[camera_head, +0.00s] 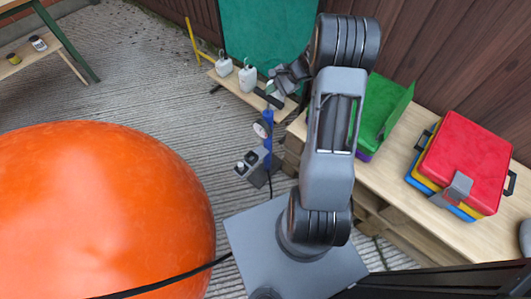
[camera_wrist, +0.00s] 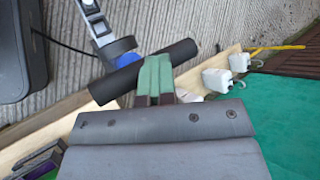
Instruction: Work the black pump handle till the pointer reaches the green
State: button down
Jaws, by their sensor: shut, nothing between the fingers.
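The black pump handle (camera_wrist: 122,82) is a dark bar lying slantwise in the wrist view. My gripper (camera_wrist: 154,72) has its green-tipped fingers shut together with nothing between them. The fingers lie across the bar in the picture; whether they touch it I cannot tell. In the head view my gripper (camera_head: 272,87) is above the blue pump (camera_head: 268,130), which stands on the ground. A round gauge (camera_head: 261,128) sits on the pump's left side. Its pointer and green zone are too small to read.
A large orange inflated shape (camera_head: 100,210) fills the left. Behind the pump, a low plank holds white bottles (camera_head: 247,77) before a green panel (camera_head: 265,35). A wooden bench (camera_head: 385,178) at right holds a green case (camera_head: 376,112) and a red case (camera_head: 463,158).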

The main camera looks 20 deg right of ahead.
jog(key=shift+s+a, duration=0.25)
notch_tip(320, 180, up, 2)
jog(key=shift+s+a+r+p, duration=0.1)
jog(key=shift+a+r+p, duration=0.1)
jog(key=shift+p, duration=1)
jog(key=shift+f, duration=0.15)
jog(key=s+a+r+n+h, duration=0.4)
jog(key=s+a+r+n, duration=0.1)
jog(key=s, duration=0.5)
jog(key=s+a+r+n+h, duration=0.4)
jog(key=s+r+n, duration=0.3)
jog(key=s, duration=0.4)
jog(key=shift+a+n+g, duration=0.4)
jog(key=shift+n, duration=0.5)
